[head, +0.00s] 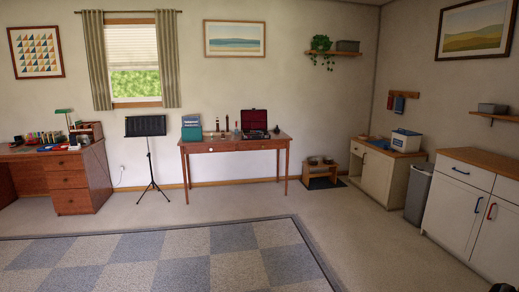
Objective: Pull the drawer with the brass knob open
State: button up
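A slim reddish-brown wooden table (285,158) stands against the back wall, with shallow drawers under its top. Its left drawer (200,149) has a small pale round knob (211,150). Its right drawer (262,146) has a knob too small and dark to make out. Both drawers look shut. At the far left, a wooden desk has a stack of drawers (70,182) with small dark knobs, and these look shut. The view is too coarse to tell which knob is brass. My gripper is not in view.
A black music stand (148,135) stands left of the table, its legs spread on the floor. White cabinets (470,210) and a grey bin (418,192) line the right wall. A checkered rug (180,262) covers open floor in front.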

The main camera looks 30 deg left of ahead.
aim_at(268, 145)
jog(key=u, duration=0.25)
jog(key=i, duration=0.75)
jog(key=u, duration=0.9)
jog(key=i, duration=1.95)
jog(key=u, duration=0.45)
jog(key=i, duration=1.95)
jog(key=z, duration=0.6)
jog(key=i, duration=1.85)
jog(key=z, duration=0.85)
jog(key=i, duration=0.45)
jog(key=z, duration=0.05)
